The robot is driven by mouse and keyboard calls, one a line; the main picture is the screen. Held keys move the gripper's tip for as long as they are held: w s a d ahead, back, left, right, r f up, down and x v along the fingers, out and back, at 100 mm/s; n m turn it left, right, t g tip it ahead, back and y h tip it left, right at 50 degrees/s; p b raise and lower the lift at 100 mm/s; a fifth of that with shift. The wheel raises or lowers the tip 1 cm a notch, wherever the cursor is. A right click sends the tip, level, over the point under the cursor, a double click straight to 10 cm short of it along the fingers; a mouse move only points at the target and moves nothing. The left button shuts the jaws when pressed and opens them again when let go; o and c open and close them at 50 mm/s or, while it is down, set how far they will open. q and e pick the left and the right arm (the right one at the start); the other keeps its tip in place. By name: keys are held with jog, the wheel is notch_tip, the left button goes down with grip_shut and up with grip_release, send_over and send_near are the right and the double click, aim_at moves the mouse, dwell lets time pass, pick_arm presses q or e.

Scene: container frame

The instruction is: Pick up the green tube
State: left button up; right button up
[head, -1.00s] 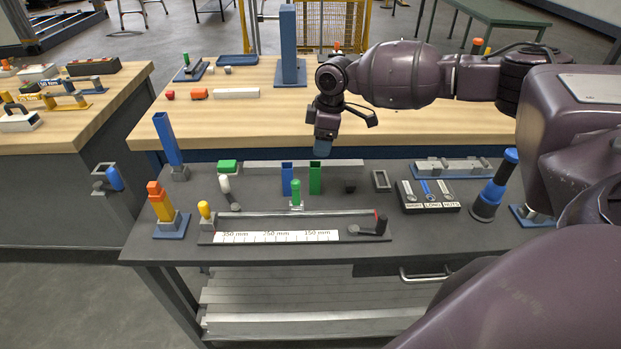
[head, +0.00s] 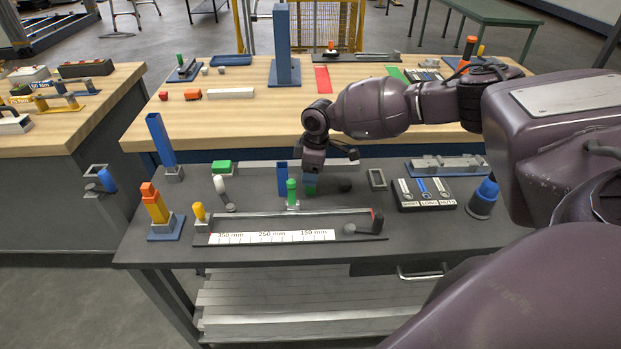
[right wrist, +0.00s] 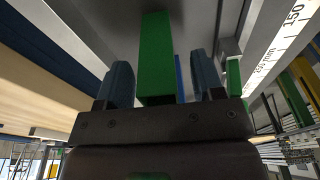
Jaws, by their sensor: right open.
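The green tube (head: 310,190) stands upright on the dark bench shelf, mostly hidden behind my right gripper (head: 311,179) in the head view. In the right wrist view the green tube (right wrist: 155,58) lies between the two blue fingers of my right gripper (right wrist: 163,82). The fingers are open, with a visible gap between the tube and the right finger. A blue tube (head: 282,177) stands just left of it in the head view. My left gripper is in neither view.
A green-topped peg (head: 292,192) stands in front of the tubes. A ruler fixture (head: 272,237) runs along the bench's front. A grey rectangular frame (head: 377,179) and a dark box with labelled keys (head: 424,194) are to the right. A tall blue tube (head: 160,140) stands at the left.

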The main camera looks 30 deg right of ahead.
jog(key=c, duration=1)
jog(key=shift+r, duration=0.15)
